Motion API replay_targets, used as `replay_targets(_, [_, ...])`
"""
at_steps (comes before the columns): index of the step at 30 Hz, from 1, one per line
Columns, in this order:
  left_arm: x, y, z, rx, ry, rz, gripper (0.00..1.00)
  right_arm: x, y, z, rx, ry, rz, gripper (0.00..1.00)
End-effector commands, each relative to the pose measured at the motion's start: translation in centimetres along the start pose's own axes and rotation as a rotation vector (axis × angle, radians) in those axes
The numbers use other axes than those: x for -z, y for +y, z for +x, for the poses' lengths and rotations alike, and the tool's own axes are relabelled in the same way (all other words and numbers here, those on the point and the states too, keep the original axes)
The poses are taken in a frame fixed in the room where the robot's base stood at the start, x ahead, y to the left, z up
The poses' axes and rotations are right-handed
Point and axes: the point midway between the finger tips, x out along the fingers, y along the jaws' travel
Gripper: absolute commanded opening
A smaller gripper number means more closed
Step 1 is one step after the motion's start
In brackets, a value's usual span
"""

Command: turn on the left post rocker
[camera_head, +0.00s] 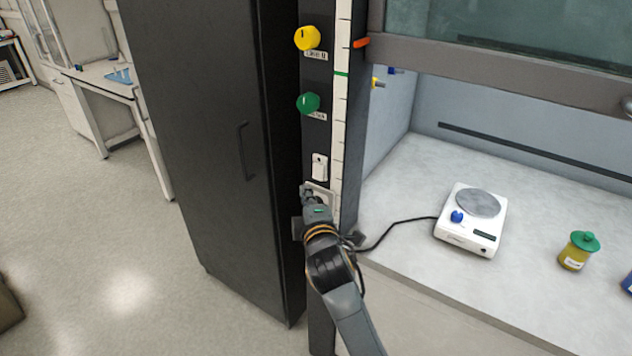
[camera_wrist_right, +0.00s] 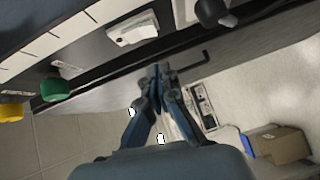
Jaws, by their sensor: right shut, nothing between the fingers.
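The left post (camera_head: 318,135) of the fume hood carries a small white rocker switch (camera_head: 319,167), below the green knob. The rocker also shows in the right wrist view (camera_wrist_right: 132,29), near the top. My right gripper (camera_head: 308,191) is shut and empty, just below the rocker in the head view and in front of a white socket plate (camera_head: 326,193), partly hiding it. In the wrist view the closed fingertips (camera_wrist_right: 158,72) appear apart from the rocker. I cannot tell the rocker's on or off position. My left gripper is not in view.
A yellow knob (camera_head: 307,38) and a green knob (camera_head: 308,103) stick out above the rocker. A tall black cabinet (camera_head: 200,120) stands close on the left. A corded white balance (camera_head: 471,220) and a green-lidded jar (camera_head: 578,251) stand on the hood's worktop.

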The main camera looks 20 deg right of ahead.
Motion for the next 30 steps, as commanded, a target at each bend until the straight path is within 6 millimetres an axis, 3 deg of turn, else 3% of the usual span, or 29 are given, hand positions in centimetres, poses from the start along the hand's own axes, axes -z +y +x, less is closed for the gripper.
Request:
replay_targets(3, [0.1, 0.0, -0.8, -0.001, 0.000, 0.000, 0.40, -0.6, 0.3, 1.9, 0.002, -0.002, -0.002, 0.00])
replay_targets(9, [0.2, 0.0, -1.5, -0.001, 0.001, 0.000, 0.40, -2.4, 0.1, 3.5, 0.001, -0.001, 0.000, 0.00])
replay_targets(23, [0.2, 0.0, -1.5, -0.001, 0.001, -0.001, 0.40, -2.9, 0.0, 4.0, -0.001, 0.000, 0.000, 0.00])
replay_targets(28, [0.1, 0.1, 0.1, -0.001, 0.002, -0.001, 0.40, -3.4, -0.8, 4.5, -0.042, -0.002, -0.043, 0.00])
replay_targets(30, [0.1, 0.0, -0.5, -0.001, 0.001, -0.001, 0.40, -3.3, -0.1, 4.4, -0.042, -0.001, -0.040, 0.00])
